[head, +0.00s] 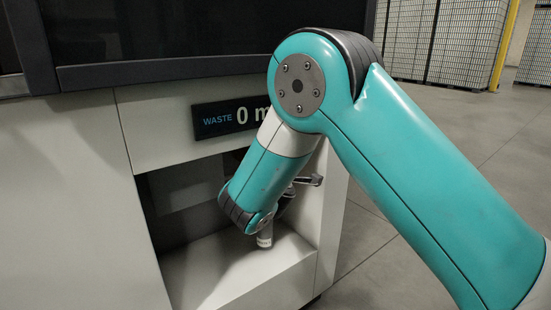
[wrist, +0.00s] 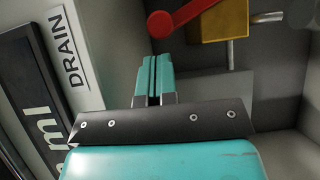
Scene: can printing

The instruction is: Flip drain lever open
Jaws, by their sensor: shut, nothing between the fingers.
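The red drain lever (wrist: 188,15) shows at the top of the wrist view, with its rounded end towards the left. It runs up and right towards a brass-coloured valve body (wrist: 219,22). My gripper (wrist: 153,68) is shut and empty, its teal fingers side by side. The fingertips point at the lever's rounded end and appear a little below it in the picture. I cannot tell whether they touch. In the head view my arm reaches into the recess and hides the lever and valve.
A white DRAIN label (wrist: 73,62) is on the panel left of my gripper. A dark WASTE display (head: 220,121) reading 0 sits above the recess (head: 205,270). A grey pipe (wrist: 230,54) drops below the valve. Recess walls are close around my gripper. Open floor (head: 350,265) lies right of the machine.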

